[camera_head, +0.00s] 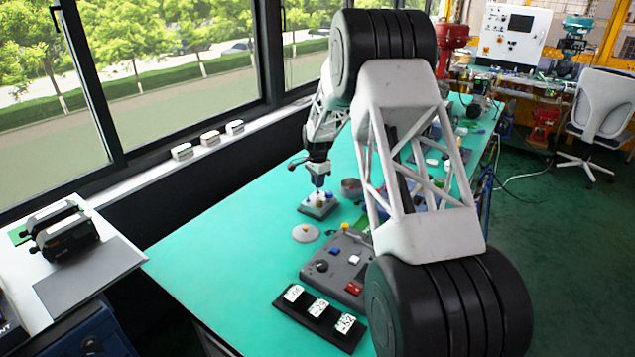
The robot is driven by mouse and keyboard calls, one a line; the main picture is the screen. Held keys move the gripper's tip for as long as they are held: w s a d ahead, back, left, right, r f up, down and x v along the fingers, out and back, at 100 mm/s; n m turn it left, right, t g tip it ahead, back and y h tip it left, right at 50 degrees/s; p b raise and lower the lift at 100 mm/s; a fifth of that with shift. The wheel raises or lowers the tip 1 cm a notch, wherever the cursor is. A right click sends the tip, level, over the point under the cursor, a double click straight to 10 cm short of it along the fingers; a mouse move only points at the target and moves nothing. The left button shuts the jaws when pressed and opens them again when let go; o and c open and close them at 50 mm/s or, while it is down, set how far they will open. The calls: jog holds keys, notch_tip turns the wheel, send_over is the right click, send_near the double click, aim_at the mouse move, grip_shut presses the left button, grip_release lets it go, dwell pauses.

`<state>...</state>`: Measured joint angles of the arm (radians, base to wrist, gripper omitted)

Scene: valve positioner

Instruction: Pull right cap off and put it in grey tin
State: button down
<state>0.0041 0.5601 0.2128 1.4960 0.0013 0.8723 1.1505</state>
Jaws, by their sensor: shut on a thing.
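The valve positioner (320,211) is a small grey block on the green bench, with small blue and yellowish parts on its top. My gripper (319,187) points down at its top and is shut on a small part there, apparently the right cap. The cap itself is mostly hidden by the fingers and too small to make out. I cannot tell whether it is still on its port. The grey tin (352,188) is a round open bowl on the bench, just right of the positioner and close behind my arm's frame.
A pale round disc (305,233) lies in front of the positioner. A grey control box (340,263) and a black rack (318,318) with white blocks stand nearer. The left part of the green bench (225,265) is clear. My arm hides the bench's right side.

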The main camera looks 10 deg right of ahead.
jog(key=shift+r, duration=0.2)
jog(key=shift+r, duration=1.8)
notch_tip(320, 180, up, 3)
send_over(352, 188)
jog(key=shift+w+f, duration=0.15)
jog(key=shift+f, duration=0.15)
jog(key=shift+f, duration=4.75)
